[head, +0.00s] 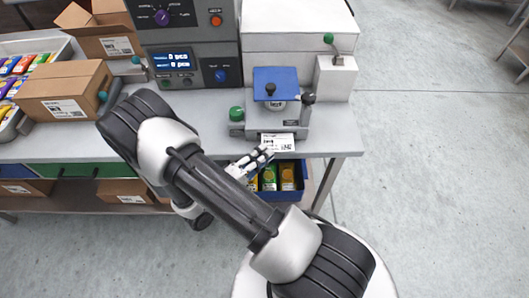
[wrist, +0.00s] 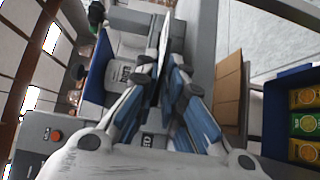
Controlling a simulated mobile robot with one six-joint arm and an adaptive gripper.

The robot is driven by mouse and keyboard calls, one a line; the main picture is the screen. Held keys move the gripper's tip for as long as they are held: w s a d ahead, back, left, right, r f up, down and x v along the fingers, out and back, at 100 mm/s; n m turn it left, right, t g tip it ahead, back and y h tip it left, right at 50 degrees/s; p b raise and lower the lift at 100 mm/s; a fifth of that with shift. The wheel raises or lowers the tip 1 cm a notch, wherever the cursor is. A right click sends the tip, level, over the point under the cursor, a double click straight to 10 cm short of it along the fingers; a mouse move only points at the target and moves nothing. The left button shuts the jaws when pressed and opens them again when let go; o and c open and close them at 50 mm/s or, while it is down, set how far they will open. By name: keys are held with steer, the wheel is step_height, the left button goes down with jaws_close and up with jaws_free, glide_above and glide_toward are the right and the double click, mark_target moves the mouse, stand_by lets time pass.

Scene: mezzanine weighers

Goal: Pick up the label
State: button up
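The label (head: 278,142) is a small white printed slip. It sticks out at the front of the grey device with the blue top (head: 277,84), at the table's front edge. My gripper (head: 266,153) is just in front of and below the label, with its fingertips close to the slip's lower left side. In the wrist view my gripper (wrist: 165,62) shows two fingers with a narrow gap between them. A thin pale sliver shows near the fingertips, and I cannot tell whether it is the label. I see no clear hold on it.
A blue bin (wrist: 288,78) with orange and green packs stands below the table edge, close to my gripper. A grey control unit (head: 190,62) and a white-topped machine (head: 297,45) stand behind. Cartons (head: 65,90) are at the left. The floor at the right is clear.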

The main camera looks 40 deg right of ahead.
jaws_close()
steer(key=shift+r, duration=0.1)
stand_by(0.4)
step_height(320, 180, up, 2)
steer(key=shift+r+p, duration=0.15)
steer(key=shift+p, duration=0.7)
steer(key=s+a+r, duration=0.1)
steer(key=a+r, duration=0.1)
steer(key=a, duration=0.5)
steer(key=s+a+r+p, duration=0.1)
steer(key=a+r, duration=0.2)
steer(key=a, duration=0.3)
steer(key=shift+s+a+p, duration=0.3)
steer(key=shift+a, duration=0.1)
